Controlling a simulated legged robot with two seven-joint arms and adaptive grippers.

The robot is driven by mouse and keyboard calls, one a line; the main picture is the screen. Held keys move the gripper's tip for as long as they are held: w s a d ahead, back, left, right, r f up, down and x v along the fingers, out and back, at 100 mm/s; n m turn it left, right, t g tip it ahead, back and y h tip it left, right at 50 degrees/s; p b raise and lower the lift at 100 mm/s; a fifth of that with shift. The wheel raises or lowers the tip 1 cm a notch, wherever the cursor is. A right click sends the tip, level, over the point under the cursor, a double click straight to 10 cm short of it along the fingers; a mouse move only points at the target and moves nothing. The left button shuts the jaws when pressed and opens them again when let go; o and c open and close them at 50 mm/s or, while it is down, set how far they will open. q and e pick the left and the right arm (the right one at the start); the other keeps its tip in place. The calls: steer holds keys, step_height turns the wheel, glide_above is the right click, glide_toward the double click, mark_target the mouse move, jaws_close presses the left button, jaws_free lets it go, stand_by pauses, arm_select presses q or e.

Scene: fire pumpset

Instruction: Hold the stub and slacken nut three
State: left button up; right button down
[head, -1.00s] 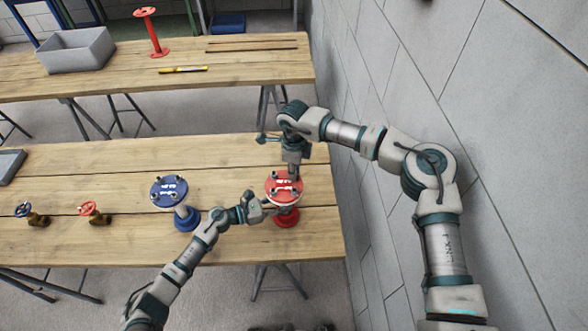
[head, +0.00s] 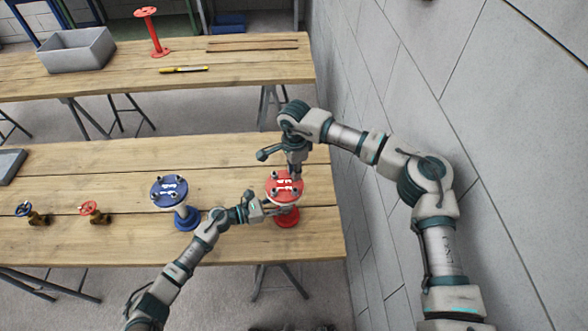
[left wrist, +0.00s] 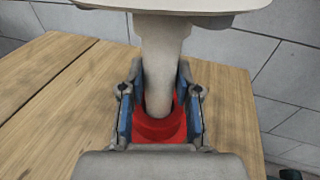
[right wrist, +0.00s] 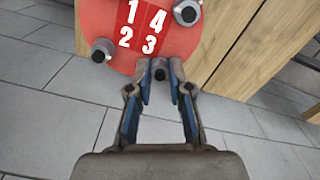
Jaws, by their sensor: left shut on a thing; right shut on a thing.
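The red stub (head: 285,184) stands upright near the right end of the front table, its red top flange carrying several nuts and a white-numbered label. My left gripper (head: 272,208) is shut around its pale pipe (left wrist: 160,60), between flange and red base (left wrist: 160,126). My right gripper (head: 296,172) comes down from above at the flange edge. In the right wrist view, its fingertips (right wrist: 160,72) are closed on nut three (right wrist: 159,75), beside the number 3. The nuts by 2 (right wrist: 102,50) and 4 (right wrist: 187,12) are clear of the fingers; the nut by 1 is out of that view.
A blue stub (head: 169,189) stands left of the red one. Two small valves (head: 37,216) (head: 94,212) and a grey tray (head: 9,166) lie farther left. A grey wall (head: 400,60) rises close on the right. The back table (head: 120,85) holds a grey bin (head: 76,52).

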arm_select(q)
steer(key=shift+s, duration=0.1)
arm_select(e)
steer(key=n, duration=0.5)
steer(key=shift+d+n, duration=0.1)
steer(key=shift+n, duration=0.2)
steer(key=n, duration=0.4)
steer(key=shift+w, duration=0.1)
steer(key=n, duration=0.5)
arm_select(q)
steer(key=shift+f, duration=0.1)
arm_select(e)
steer(key=n, duration=0.4)
steer(key=shift+n, duration=0.4)
steer(key=c, duration=1.1)
jaws_free()
steer(key=shift+o, duration=0.2)
step_height(320, 180, up, 12)
